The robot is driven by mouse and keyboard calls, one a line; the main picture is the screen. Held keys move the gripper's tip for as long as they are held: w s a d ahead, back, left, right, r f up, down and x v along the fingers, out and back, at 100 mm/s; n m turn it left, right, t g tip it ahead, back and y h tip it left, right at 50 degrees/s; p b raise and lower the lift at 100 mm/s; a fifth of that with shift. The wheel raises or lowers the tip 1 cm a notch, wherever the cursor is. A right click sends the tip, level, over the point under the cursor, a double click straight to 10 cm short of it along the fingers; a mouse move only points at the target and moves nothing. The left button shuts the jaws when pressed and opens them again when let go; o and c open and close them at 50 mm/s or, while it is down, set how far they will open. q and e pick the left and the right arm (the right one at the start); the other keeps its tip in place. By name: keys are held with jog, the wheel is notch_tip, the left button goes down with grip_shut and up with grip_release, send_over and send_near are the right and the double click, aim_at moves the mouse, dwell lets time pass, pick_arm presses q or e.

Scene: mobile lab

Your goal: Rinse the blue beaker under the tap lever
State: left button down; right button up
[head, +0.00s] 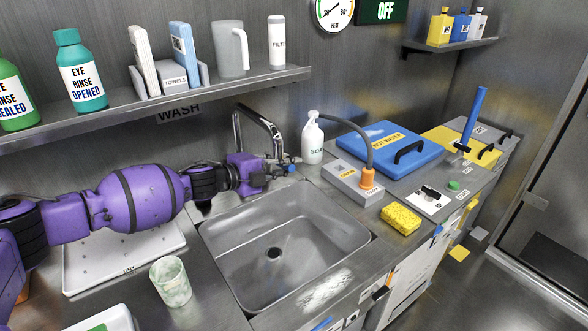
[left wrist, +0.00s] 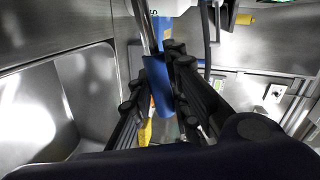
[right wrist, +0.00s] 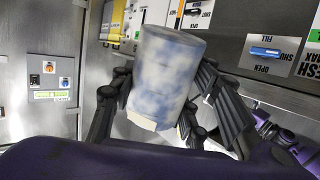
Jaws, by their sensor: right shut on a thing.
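In the head view, the grey tap (head: 262,130) stands behind the sink (head: 285,240), with its blue tap lever (head: 290,167) low on its right. My left gripper (head: 280,166) is at this lever. In the left wrist view, the blue tap lever (left wrist: 158,88) lies between the black fingers; whether they press on it is unclear. My right gripper (right wrist: 158,105) is shut on the blue beaker (right wrist: 165,70), a blue cylinder with cloudy white smudges. Neither shows in the head view. No water stream is visible over the sink.
A greenish smudged beaker (head: 171,283) stands left of the sink. A white soap bottle (head: 313,140), a grey box with an orange-based hose (head: 355,183) and a yellow sponge (head: 400,219) stand to the right. The shelf (head: 240,88) hangs above. The basin is empty.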

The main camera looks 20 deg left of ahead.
pick_arm(q)
jog(key=shift+w+d+r+n+t+y+p, duration=0.3)
jog(key=shift+d+n+y+p, duration=0.15)
jog(key=shift+p, duration=0.55)
pick_arm(e)
jog(key=r, duration=0.2)
jog(key=shift+w+r, duration=0.25)
jog(key=shift+r, duration=0.15)
jog(key=shift+w+r+p, duration=0.2)
jog(key=shift+r+p, duration=0.25)
jog(key=shift+r, duration=0.15)
pick_arm(q)
jog(key=shift+w+f+n+t+y, duration=0.3)
jog(key=shift+w+n+y, duration=0.05)
jog(key=shift+y, duration=0.3)
jog(key=c, duration=1.6)
grip_release()
jog(key=shift+c, duration=0.2)
jog(key=shift+s+a, duration=0.3)
jog(key=shift+s, duration=0.15)
pick_arm(e)
jog(key=shift+f, duration=0.1)
pick_arm(q)
jog(key=v, duration=1.1)
jog(key=shift+r, duration=0.2)
